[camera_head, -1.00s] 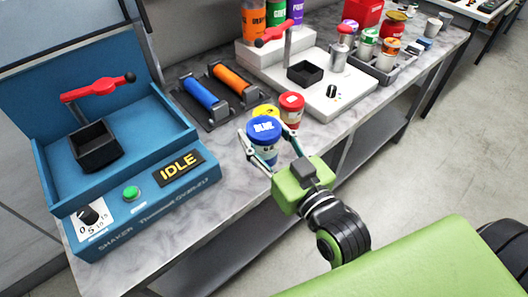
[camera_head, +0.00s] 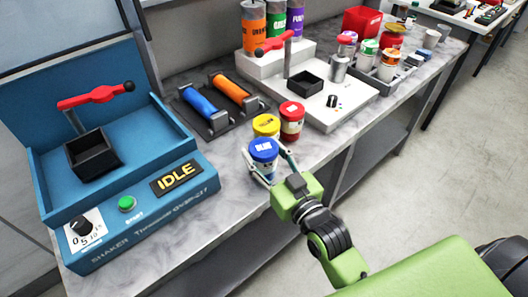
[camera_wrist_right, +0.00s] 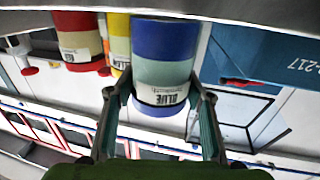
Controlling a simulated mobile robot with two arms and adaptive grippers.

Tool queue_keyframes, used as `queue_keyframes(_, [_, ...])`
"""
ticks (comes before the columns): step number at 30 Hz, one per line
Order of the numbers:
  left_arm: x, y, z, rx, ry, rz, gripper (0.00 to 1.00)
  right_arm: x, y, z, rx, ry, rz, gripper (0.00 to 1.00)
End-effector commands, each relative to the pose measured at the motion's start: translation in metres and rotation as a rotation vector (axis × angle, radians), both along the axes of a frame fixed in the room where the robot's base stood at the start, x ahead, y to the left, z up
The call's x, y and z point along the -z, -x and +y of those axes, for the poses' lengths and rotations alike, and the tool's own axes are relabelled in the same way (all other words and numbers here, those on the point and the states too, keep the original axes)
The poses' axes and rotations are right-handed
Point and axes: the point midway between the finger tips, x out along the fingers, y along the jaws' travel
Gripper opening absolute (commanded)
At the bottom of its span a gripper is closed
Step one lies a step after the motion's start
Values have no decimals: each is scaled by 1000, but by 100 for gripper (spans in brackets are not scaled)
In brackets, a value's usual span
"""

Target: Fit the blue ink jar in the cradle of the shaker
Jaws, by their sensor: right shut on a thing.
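The blue ink jar (camera_head: 263,152) has a blue lid marked BLUE and stands upright near the front edge of the marble bench. My right gripper (camera_head: 263,172) is shut on its sides; in the right wrist view the fingers flank the jar (camera_wrist_right: 165,75). I cannot tell whether its base touches the bench. The blue shaker (camera_head: 140,215) stands at the left with a display reading IDLE. Its cradle (camera_head: 93,155) is a black open-topped box, empty, with a red clamp handle (camera_head: 95,97) above it. My left gripper is not in view.
A yellow-lidded jar (camera_head: 266,125) and a red-lidded jar (camera_head: 291,120) stand just behind the blue jar. A rack with blue and orange rollers (camera_head: 216,100) lies behind the shaker's right side. A white machine (camera_head: 318,105) stands further right. Bare bench lies between shaker and jar.

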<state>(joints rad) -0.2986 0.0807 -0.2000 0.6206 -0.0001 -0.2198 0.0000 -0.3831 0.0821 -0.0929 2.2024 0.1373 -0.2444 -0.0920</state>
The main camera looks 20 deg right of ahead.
Motion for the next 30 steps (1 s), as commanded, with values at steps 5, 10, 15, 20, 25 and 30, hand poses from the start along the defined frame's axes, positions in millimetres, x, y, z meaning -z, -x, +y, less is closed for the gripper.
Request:
queue_keyframes(5, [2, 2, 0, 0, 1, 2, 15, 2, 0, 0, 0, 0, -4, 10])
queue_keyframes(10, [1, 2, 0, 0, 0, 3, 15, 3, 0, 0, 0, 1, 0, 64])
queue_keyframes(15, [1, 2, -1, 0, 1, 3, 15, 2, 0, 0, 0, 1, 0, 64])
queue_keyframes(20, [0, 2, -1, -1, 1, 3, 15, -1, 1, 0, 0, 0, 1, 64])
queue_keyframes(25, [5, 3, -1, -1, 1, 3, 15, 2, 21, -3, 0, 1, 3, 64])
queue_keyframes(30, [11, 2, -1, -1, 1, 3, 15, 3, 50, -7, 0, 2, 4, 64])
